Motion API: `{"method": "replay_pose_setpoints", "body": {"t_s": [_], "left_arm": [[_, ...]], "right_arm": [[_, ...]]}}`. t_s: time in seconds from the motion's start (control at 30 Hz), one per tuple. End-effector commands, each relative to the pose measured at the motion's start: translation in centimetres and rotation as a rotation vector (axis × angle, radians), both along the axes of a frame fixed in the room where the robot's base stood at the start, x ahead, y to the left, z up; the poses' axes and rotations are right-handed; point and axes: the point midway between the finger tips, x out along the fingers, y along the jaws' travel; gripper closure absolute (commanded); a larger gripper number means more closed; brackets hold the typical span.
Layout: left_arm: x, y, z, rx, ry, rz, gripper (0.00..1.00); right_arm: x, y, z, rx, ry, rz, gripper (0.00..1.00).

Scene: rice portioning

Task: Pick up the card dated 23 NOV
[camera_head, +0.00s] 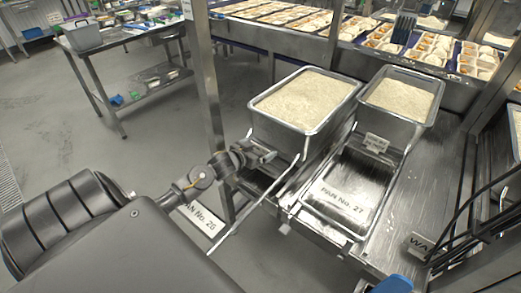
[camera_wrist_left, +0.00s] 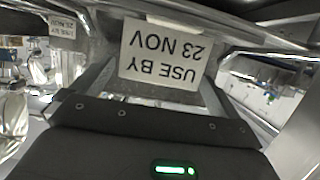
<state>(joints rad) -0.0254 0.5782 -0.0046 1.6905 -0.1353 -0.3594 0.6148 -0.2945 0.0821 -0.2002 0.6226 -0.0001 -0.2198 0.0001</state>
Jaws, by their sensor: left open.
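The white card (camera_wrist_left: 164,54) reading "USE BY 23 NOV" shows upside down and close in the left wrist view. My left gripper (camera_head: 266,155) is open in front of the left rice pan (camera_head: 300,127). In the left wrist view its fingers are on either side of the card; I cannot tell if they touch it. In the head view this card is hidden or too small to make out behind my gripper. A second card (camera_head: 376,142) hangs on the front of the right rice pan (camera_head: 424,117); its print is too small to read. My right gripper is not in view.
A metal lid marked "PAN No. 27" (camera_head: 347,187) lies before the right pan. A "PAN No. 26" label (camera_head: 200,217) is at lower left. A steel post (camera_head: 208,90) stands left of the pans. Black cables (camera_head: 462,212) hang at right. Food trays fill the conveyor behind.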

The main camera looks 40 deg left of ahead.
Motion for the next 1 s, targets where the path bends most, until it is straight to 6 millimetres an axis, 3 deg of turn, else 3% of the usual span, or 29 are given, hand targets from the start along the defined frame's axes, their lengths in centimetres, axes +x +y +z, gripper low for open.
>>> {"method": "replay_pose_setpoints", "body": {"t_s": [0.2,0.47,0.77,1.0], "left_arm": [[2.6,0.2,-0.8,0.0,0.0,0.0,0.0],[2.9,0.1,-1.0,0.0,0.0,0.0,0.0],[2.9,0.1,-0.9,0.0,0.0,0.0,0.36],[2.9,0.1,-0.9,0.0,0.0,0.0,0.36]], "right_arm": [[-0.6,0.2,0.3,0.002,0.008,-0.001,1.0],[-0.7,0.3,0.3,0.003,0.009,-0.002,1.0],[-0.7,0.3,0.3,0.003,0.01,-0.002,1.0],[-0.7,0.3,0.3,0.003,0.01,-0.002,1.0]]}}
